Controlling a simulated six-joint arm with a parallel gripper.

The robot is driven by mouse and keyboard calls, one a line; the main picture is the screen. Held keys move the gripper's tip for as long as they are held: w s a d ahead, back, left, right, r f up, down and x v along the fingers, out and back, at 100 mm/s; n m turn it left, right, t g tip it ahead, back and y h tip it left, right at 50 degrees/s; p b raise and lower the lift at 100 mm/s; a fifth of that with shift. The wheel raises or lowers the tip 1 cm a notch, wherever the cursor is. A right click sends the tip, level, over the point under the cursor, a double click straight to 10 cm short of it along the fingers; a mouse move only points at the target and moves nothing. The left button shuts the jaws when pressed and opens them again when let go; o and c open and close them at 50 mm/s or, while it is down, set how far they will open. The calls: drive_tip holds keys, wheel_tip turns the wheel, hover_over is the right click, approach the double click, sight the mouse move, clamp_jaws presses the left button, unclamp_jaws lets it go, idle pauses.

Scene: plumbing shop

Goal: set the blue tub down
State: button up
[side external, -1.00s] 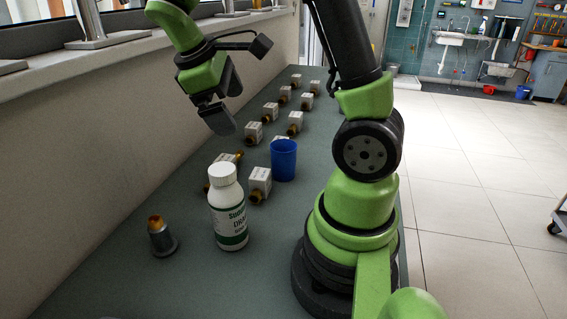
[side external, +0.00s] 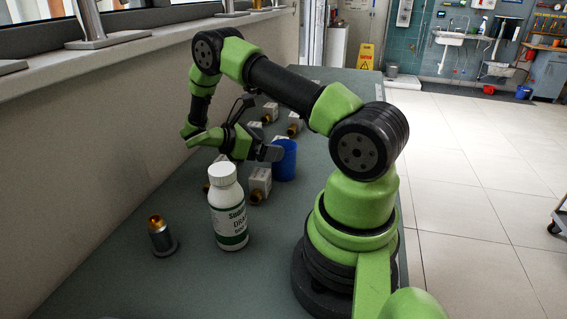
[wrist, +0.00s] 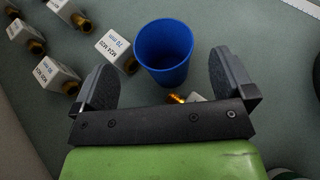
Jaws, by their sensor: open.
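The blue tub (side external: 285,163) stands upright on the grey-green bench top, to the right of my gripper (side external: 268,152) in the side view. Whether a finger touches the tub cannot be told. In the side view part of the tub's left edge is close behind the fingertip.
A white bottle with a green label (side external: 228,208) and a grey fitting with an orange top (side external: 161,238) stand nearer the camera. Several small white boxes with brass fittings, one beside the tub (wrist: 115,46), lie about. The wall runs along the left.

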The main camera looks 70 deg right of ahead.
sight(294, 147)
drive_tip(key=shift+x, duration=2.8)
drive_tip(key=shift+a, duration=0.2)
drive_tip(key=c, duration=1)
drive_tip(key=shift+c, duration=0.2)
drive_tip(key=shift+r, duration=0.15)
